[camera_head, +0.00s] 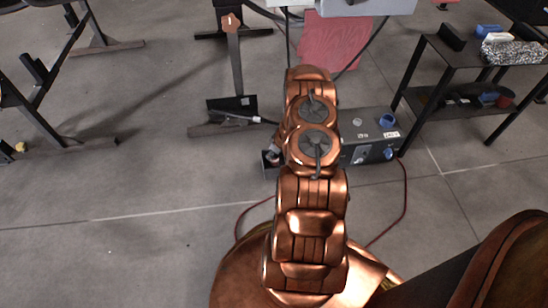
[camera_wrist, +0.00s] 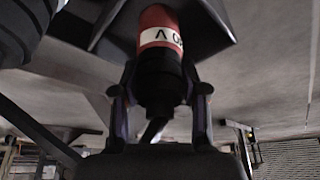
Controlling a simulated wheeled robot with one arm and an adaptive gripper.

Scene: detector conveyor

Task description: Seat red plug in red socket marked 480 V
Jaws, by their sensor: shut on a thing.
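In the wrist view, my gripper (camera_wrist: 160,90) is shut on the black body of the red plug (camera_wrist: 157,72), one finger on each side. Above the black body is a red band with a white label, seen upside down, of which a "V" and part of a number show. A dark housing (camera_wrist: 205,28) is right behind and around the red part. I cannot tell where plug ends and any socket begins, or how deep it sits. In the head view my arm hides the gripper, the plug and any red socket.
A grey box (camera_head: 373,153) with blue round sockets and a white label stands on the floor beside my arm. A red cable (camera_head: 405,205) loops on the floor. A black shelf table (camera_head: 465,65) is at right. A dark stand (camera_head: 235,105) is behind left.

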